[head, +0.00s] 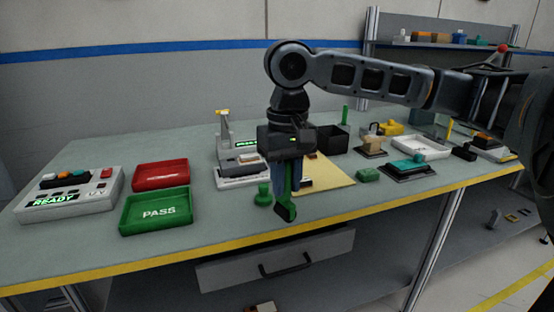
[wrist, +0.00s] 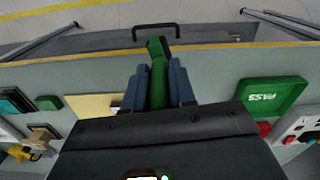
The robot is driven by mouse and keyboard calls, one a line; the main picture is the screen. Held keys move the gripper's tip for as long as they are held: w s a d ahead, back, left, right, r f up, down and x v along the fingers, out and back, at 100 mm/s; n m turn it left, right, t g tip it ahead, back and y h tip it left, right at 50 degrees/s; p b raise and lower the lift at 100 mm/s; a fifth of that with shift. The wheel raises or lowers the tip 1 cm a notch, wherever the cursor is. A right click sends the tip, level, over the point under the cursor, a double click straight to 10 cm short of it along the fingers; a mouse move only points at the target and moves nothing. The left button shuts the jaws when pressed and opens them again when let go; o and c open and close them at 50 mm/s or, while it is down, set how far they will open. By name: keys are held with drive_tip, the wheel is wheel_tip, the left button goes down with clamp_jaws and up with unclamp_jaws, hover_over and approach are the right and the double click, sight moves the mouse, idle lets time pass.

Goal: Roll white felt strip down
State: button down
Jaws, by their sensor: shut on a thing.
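My gripper (head: 281,188) points down over the front part of the bench, in front of a tan board (head: 332,172). In the wrist view its two blue fingers (wrist: 159,75) are shut on a green tool (wrist: 158,50), one on each side. The tool hangs below the fingertips, and its dark green end (head: 286,213) is near the bench's front edge in the head view. Whether it touches the bench is unclear. A small dark and white piece (head: 306,184) lies by the board's left side, partly behind the gripper. I cannot make out a white felt strip for certain.
A green knob-shaped piece (head: 263,194) stands just left of the tool. A grey-white fixture (head: 242,172) is behind it. A green PASS tray (head: 156,211) and red tray (head: 161,175) lie left. A green block (head: 368,175) and teal-topped fixture (head: 408,168) are right.

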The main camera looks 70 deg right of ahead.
drive_tip(key=w+a+f+n, duration=0.6)
drive_tip(key=w+a+f, duration=0.3)
drive_tip(key=w+a, duration=0.3)
drive_tip(key=w+a+f+n, duration=0.6)
drive_tip(key=w+a+f, duration=0.4)
drive_tip(key=w+a, duration=0.2)
drive_tip(key=a, duration=0.2)
drive_tip(key=shift+w+a, duration=0.15)
drive_tip(key=shift+a, duration=0.15)
